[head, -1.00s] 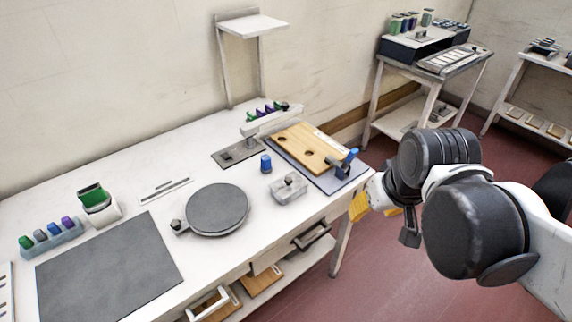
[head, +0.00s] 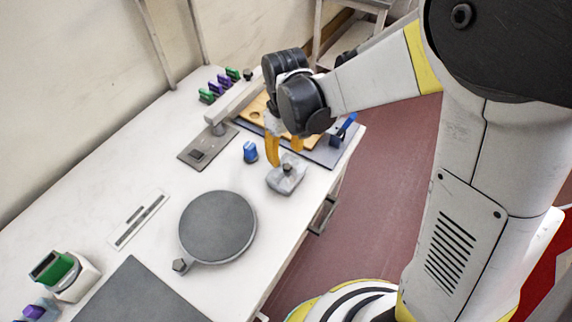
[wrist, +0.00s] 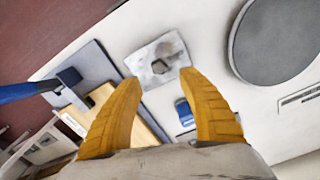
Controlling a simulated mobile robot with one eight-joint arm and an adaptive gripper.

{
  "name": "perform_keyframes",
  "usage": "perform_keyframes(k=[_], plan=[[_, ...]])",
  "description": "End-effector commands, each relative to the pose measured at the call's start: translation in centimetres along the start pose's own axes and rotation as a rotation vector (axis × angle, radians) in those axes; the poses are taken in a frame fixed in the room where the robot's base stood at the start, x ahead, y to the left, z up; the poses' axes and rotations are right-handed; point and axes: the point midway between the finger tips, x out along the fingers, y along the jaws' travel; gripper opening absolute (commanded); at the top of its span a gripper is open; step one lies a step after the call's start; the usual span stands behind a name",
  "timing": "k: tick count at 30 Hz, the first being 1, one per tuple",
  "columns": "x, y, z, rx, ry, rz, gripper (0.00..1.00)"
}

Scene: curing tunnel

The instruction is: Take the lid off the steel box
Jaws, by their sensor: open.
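The steel box (head: 286,182) is a small grey box on the white workbench, with its lid on. A dark knob (head: 287,168) stands at the middle of the lid. In the wrist view the box's lid (wrist: 147,72) lies just beyond the fingertips, with the knob (wrist: 160,66) between their lines. My gripper (head: 284,152) has two yellow fingers, spread apart and empty. It is above and a little behind the box in the head view. The fingers also show in the wrist view (wrist: 160,82). The gap between fingertips and knob is hard to judge.
A blue object (head: 250,152) stands close left of the box. A round grey plate (head: 218,227) lies nearer to me. A wooden board (head: 258,110) on a grey mat and a blue-handled clamp (head: 343,129) are behind. A grey arm fixture (head: 232,102) stands at left.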

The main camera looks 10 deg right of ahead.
Motion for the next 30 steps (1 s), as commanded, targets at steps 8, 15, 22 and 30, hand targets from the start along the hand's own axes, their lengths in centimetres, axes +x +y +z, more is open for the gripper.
perform_keyframes(k=[8,15,22,30], plan=[[2.8,0.1,0.4,0.001,0.001,0.0,0.48],[5.6,0.1,0.5,0.001,0.001,0.0,0.48],[5.4,0.1,0.6,0.001,0.001,0.0,0.34],[5.4,0.1,0.6,0.001,0.001,0.0,0.0]])
